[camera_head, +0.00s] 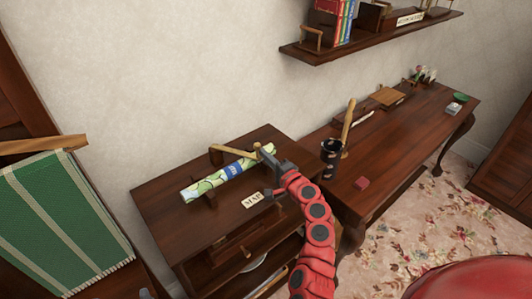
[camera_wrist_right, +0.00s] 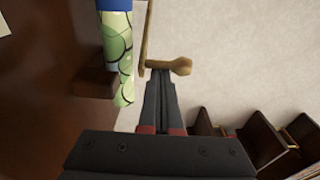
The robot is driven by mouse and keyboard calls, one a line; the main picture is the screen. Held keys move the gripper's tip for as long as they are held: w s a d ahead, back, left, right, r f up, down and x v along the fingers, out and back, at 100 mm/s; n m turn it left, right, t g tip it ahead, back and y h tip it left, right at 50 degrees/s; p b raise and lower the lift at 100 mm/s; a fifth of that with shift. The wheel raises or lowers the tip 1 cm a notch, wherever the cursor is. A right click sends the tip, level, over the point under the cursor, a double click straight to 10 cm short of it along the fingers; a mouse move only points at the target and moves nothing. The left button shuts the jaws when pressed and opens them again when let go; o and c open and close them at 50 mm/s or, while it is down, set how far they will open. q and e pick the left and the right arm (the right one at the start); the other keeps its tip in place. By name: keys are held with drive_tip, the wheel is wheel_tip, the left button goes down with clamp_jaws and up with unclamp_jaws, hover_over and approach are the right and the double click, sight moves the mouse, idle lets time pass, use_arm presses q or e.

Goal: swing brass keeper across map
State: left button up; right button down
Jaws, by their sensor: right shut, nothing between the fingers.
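The rolled map (camera_head: 208,183), pale green with a blue band, lies on a dark wooden cradle on the cabinet top; its end also shows in the wrist view (camera_wrist_right: 120,85). The brass keeper (camera_head: 228,150) is a thin bar on the map's wall side. In the wrist view the keeper's bar (camera_wrist_right: 147,38) runs beside the map, with a knob at its near end. My right gripper (camera_head: 268,158) is shut and empty, its fingertips (camera_wrist_right: 162,80) right at the knob end; whether they touch is unclear. My left gripper is not in view.
A MAP label (camera_head: 253,200) lies on the cabinet top (camera_head: 165,207). A shelf (camera_head: 375,45) hangs above. A green striped panel (camera_head: 55,222) is at left.

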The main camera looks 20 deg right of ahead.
drive_tip(key=s+a+m+h+p, duration=0.2)
drive_tip(key=s+a+m+h, duration=0.2)
drive_tip(key=s+a+h, duration=0.1)
drive_tip(key=shift+a+t+h, duration=0.3)
drive_tip(key=shift+a+h, duration=0.3)
drive_tip(key=shift+a, duration=0.75)
drive_tip(key=shift+s+r, duration=0.1)
